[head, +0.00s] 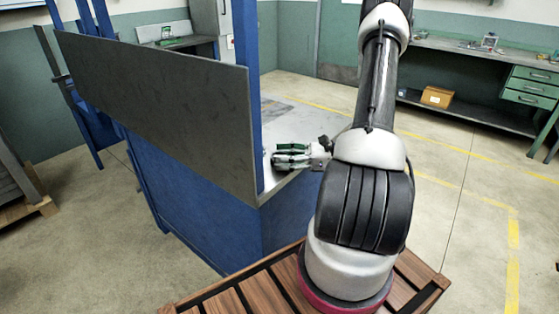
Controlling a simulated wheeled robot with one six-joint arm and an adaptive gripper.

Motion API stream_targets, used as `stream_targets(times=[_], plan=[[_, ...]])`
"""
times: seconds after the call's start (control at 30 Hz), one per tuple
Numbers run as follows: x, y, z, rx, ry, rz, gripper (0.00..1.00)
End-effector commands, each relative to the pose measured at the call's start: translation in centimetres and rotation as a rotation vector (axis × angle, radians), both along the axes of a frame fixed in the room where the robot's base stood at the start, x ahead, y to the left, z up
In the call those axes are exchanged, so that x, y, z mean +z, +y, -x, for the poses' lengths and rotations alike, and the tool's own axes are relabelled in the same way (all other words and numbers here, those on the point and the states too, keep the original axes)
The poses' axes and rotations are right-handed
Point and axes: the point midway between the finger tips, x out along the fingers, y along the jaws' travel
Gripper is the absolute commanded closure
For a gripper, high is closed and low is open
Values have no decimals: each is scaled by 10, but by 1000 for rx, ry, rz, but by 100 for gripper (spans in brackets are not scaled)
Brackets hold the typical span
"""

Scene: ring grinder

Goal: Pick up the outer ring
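My gripper (280,155) is small in the head view, low over the pale top (295,181) of the blue workstation, close to the right edge of the grey panel. Its fingers point left toward the panel. They are too small and dark to tell whether they are open or shut, or whether they hold anything. I cannot make out the outer ring. The panel hides much of the workstation top.
The grey upright panel (150,105) and blue posts (246,80) stand left of my gripper. The blue cabinet (215,215) is below. A bench with green drawers (530,88) and a cardboard box (437,97) stand far right. The floor at right is open.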

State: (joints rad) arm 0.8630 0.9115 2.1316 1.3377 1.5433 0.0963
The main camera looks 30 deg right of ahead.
Motion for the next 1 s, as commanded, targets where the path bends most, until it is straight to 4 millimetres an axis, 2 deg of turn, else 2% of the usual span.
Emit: stream_targets(times=[0.03,0.1,0.33,0.47,0.57,0.8,1.0], plan=[[0,0,0,0,0,0,72],[0,0,0,0,0,0,79],[1,0,0,0,-1,1,79],[8,-1,0,0,-2,2,79],[21,-1,0,0,-4,3,79],[70,0,0,0,-4,4,79],[96,0,0,0,-2,2,79]])
